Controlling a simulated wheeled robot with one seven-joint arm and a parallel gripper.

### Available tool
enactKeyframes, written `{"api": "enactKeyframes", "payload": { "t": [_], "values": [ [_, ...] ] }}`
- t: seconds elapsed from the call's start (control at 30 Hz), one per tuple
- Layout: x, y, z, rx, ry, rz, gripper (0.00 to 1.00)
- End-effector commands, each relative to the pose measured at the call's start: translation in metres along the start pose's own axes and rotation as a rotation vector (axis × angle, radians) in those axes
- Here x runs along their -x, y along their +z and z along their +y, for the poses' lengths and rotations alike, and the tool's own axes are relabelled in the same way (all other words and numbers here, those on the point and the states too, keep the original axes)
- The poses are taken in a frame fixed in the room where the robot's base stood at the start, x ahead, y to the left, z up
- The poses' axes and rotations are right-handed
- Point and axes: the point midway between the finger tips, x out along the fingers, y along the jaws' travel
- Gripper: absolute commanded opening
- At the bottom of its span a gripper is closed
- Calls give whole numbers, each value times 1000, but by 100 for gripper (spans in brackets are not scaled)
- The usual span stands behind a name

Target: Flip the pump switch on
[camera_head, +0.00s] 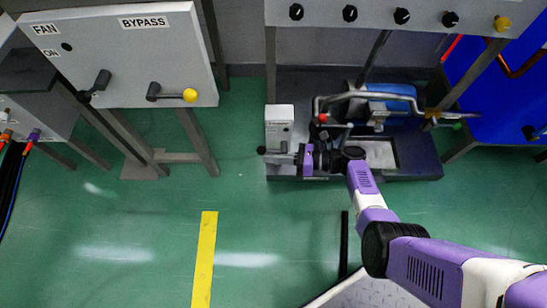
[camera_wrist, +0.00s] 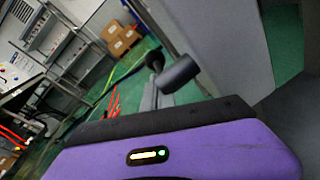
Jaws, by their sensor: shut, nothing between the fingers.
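The pump switch box (camera_head: 279,128) is a small light grey box at the left end of the pump unit in the head view. A black lever with a round knob (camera_head: 262,151) sticks out low at its left side. In the wrist view a black lever (camera_wrist: 178,73) stands beside a large grey face. My gripper (camera_head: 284,159) is shut and empty, low at the front of the box and close to the lever. I cannot tell whether it touches the lever. My gripper's purple and black body fills the bottom of the wrist view.
The pump unit has a blue motor (camera_head: 388,98), bent pipes and a dark base (camera_head: 410,171) right of the box. A grey FAN and BYPASS panel (camera_head: 130,60) with levers stands upper left. A knob panel (camera_head: 375,14) overhangs the pump. Green floor (camera_head: 120,215) is open in front.

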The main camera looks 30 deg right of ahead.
Motion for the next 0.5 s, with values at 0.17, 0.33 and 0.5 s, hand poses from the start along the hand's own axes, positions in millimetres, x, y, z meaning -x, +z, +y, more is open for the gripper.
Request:
{"api": "enactKeyframes", "payload": {
  "t": [0.17, 0.33, 0.5],
  "values": [
    [-2, 5, 2, 3, 1, 0, 0],
    [-3, 10, 3, -1, 12, -23, 0],
    [-3, 14, 3, -5, 42, -84, 0]
  ]
}}
